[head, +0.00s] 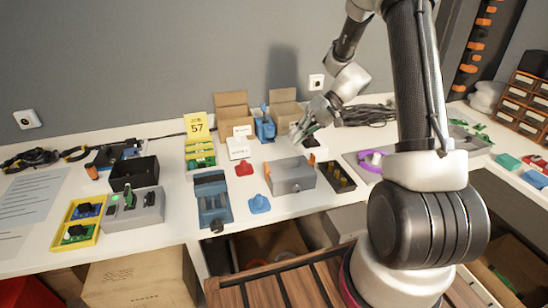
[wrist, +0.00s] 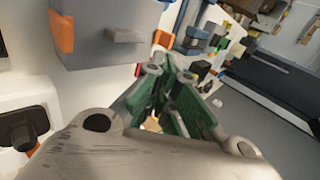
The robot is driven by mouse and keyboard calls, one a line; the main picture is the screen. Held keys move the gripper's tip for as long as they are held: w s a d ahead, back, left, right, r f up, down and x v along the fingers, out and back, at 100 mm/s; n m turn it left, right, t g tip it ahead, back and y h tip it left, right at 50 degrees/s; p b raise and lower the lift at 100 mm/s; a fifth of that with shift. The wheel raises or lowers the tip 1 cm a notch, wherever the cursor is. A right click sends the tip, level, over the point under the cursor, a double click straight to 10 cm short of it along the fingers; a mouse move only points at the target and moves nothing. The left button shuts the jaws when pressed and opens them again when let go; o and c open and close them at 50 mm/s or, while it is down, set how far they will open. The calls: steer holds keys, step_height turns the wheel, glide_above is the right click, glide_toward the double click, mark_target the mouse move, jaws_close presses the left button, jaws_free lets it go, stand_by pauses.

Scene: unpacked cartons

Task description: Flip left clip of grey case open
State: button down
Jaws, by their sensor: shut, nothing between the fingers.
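The grey case (head: 292,177) sits on the white bench near the front edge, its lid down. In the wrist view my gripper (wrist: 165,100) shows green fingers, shut and empty. A grey box (wrist: 95,45) at the upper left there, with an orange patch (wrist: 61,30) and a grey tab, may be the case; I cannot tell surely.
A black open tray (head: 337,178) is right of the case. A blue piece (head: 259,204) and a red piece (head: 243,168) lie to its left, beside a blue-grey case (head: 212,198). Open cartons (head: 232,106) stand behind. Cables (head: 368,114) lie at the back right.

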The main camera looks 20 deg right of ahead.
glide_toward(267, 171)
steer(key=w+a+f, duration=0.1)
steer(key=a+f, duration=0.1)
steer(key=w+a+f, duration=0.2)
steer(key=shift+f, duration=0.1)
stand_by(0.6)
steer(key=shift+a+h, duration=0.15)
steer(key=shift+h, duration=0.15)
